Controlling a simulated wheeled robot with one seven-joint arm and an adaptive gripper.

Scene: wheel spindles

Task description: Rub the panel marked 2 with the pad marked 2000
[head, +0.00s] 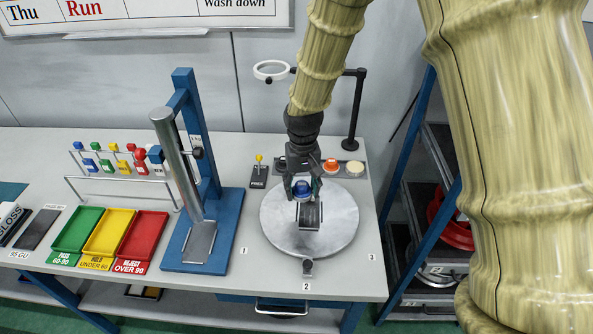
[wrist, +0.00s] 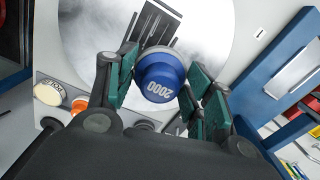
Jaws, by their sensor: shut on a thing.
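My gripper (head: 302,190) is shut on the blue pad (wrist: 160,82), whose top reads 2000 in the wrist view. The pad also shows in the head view (head: 301,187), over the round grey disc (head: 340,225). A dark, striped block (head: 310,216) sits on the disc just in front of the pad; it also shows in the wrist view (wrist: 153,28). I cannot tell whether the pad touches the disc or block. A label 2 (head: 306,287) is on the table at the disc's front, by a small dark post (head: 307,267). No number is readable on the disc or block.
An orange pad (head: 331,165) and a cream pad (head: 355,168) sit in a dark holder behind the disc. A magnifier stand (head: 353,110) rises at back right. A blue stand (head: 188,90) with a metal cylinder is left. Green, yellow and red trays (head: 141,240) lie farther left.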

